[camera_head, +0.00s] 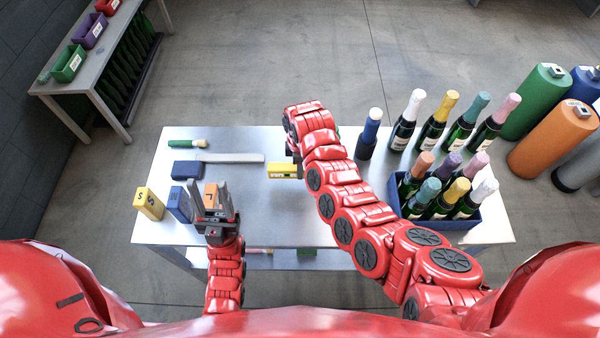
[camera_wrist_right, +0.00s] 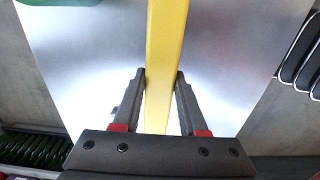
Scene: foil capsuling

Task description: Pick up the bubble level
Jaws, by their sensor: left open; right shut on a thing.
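The bubble level (camera_head: 283,171), yellow with a pale label on its side, is over the middle of the metal table; part of it is hidden by my right arm in the head view. In the right wrist view the level (camera_wrist_right: 168,35) runs as a long yellow bar between the fingers of my right gripper (camera_wrist_right: 160,76), which is shut on it. I cannot tell whether the level touches the table. My left gripper (camera_head: 208,184) is open, fingers up in the picture, at the table's front left, in front of an orange block (camera_head: 211,189).
The table (camera_head: 310,222) also bears a yellow block (camera_head: 149,203), blue blocks (camera_head: 186,170), a grey strip (camera_head: 232,158) and a green-handled tool (camera_head: 187,144). A blue crate (camera_head: 447,226) of bottles and several standing bottles fill the right side. The front middle is clear.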

